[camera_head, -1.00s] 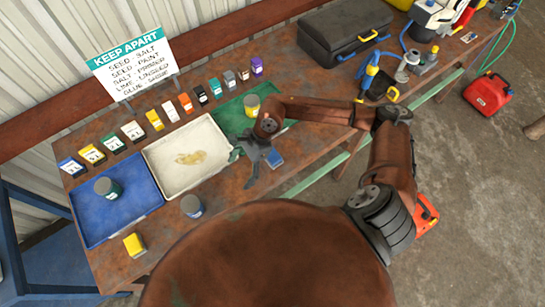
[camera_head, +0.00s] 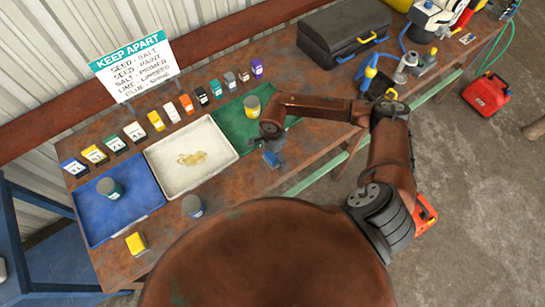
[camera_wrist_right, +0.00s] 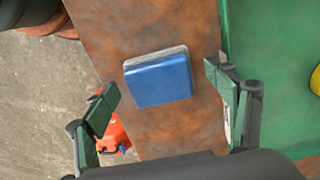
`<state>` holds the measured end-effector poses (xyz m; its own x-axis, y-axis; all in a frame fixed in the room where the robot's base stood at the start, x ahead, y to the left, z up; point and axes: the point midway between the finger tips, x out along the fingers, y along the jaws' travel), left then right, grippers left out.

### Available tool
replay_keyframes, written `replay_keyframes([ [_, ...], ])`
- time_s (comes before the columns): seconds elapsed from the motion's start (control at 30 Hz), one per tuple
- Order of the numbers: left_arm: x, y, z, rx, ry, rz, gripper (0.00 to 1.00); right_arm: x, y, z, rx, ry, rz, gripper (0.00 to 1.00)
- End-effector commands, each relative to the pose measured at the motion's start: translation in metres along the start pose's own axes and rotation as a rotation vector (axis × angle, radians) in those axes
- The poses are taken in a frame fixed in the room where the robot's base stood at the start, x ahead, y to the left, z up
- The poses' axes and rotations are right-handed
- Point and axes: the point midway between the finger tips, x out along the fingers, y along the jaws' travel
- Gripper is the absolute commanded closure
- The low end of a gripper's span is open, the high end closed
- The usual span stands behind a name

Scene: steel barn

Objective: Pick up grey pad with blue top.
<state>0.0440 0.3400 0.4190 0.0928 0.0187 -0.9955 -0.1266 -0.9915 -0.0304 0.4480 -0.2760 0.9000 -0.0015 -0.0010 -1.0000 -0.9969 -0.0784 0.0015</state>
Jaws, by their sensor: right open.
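The grey pad with a blue top (camera_head: 271,159) lies on the rusty brown bench near its front edge, just beside my right gripper in the head view. In the right wrist view the pad (camera_wrist_right: 158,78) shows its blue top and a grey rim along its far side. My right gripper (camera_wrist_right: 163,100) is open, its two fingers apart on either side of the pad and not touching it. In the head view the right gripper (camera_head: 272,145) is over the bench and partly hides the pad. My left gripper is not in view.
A green tray (camera_head: 230,129) with a yellow-labelled can (camera_head: 252,106) lies close to the gripper. A white tray (camera_head: 215,165) and a blue tray (camera_head: 140,213) lie further left. Several small labelled boxes stand behind. A black toolbox (camera_head: 345,37) stands at the back.

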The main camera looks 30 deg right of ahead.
Motion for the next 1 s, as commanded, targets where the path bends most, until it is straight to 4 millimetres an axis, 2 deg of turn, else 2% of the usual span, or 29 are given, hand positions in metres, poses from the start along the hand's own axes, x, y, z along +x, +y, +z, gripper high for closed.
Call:
replay_keyframes([
  [0.23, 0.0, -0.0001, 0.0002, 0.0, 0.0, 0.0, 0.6, 0.0018, -0.0003, 0.0003, 0.0, -0.001, -0.001, 0.22],
  [0.87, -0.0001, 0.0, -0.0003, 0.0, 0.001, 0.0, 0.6, 0.0012, -0.0004, 0.0005, 0.0, -0.001, -0.001, 0.65],
  [1.0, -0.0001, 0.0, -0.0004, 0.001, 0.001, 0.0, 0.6, 0.0011, -0.0005, 0.0005, 0.0, -0.001, -0.002, 0.66],
])
